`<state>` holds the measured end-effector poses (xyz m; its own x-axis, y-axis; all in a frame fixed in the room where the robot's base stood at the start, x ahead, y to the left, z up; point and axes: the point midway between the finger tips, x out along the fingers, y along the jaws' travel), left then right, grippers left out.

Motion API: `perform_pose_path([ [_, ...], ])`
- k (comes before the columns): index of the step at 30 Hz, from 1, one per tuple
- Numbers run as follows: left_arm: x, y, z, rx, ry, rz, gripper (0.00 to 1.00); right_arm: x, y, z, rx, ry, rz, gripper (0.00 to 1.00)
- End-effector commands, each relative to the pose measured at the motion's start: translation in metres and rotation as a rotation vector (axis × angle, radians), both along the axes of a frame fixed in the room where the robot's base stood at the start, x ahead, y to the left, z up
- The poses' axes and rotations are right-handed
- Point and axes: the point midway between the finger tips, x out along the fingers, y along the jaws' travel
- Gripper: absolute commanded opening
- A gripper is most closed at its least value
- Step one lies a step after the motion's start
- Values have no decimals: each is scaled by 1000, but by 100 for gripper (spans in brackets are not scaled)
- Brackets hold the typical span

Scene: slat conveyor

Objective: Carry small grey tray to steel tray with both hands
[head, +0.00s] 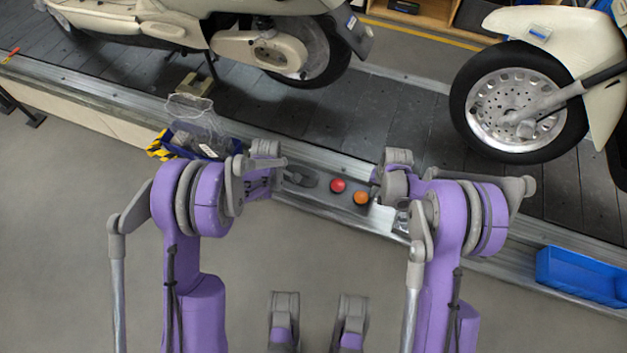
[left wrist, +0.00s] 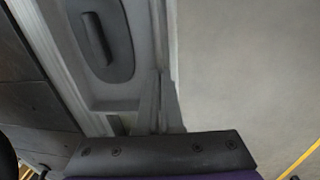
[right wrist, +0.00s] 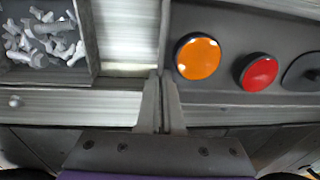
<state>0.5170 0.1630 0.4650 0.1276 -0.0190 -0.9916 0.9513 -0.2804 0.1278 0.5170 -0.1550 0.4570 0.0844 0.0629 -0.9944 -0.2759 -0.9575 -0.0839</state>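A long grey tray (head: 322,200), taken as the small grey tray, lies along the conveyor's near side. It holds a red round piece (head: 338,185), an orange round piece (head: 361,198) and a dark oval piece (head: 300,178). My left gripper (left wrist: 158,100) is at the tray's left end, beside the dark oval piece (left wrist: 98,38); its fingers are close together on the rim. My right gripper (right wrist: 162,100) is at the right end, beside the orange piece (right wrist: 197,56), its fingers close together on the end wall. My wrists partly hide both ends in the head view. I cannot single out the steel tray.
A dark-walled bin of small grey parts (right wrist: 45,40) stands just beyond the tray's right end, across bright metal (right wrist: 130,35). A blue bin (head: 582,275) is farther right. A wire-topped container (head: 195,125) stands at left. Scooters stand on the conveyor (head: 400,125).

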Motion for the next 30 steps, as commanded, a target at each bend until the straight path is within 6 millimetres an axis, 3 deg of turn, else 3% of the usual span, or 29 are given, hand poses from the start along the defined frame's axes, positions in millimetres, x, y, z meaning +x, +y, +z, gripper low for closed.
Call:
perform_pose_path([
  [16,0,3,-3,5,1,2,0,0,-3,-3,-5,0,-2,0],
  [30,0,3,-29,5,0,2,0,0,-3,-29,-5,0,-2,0],
])
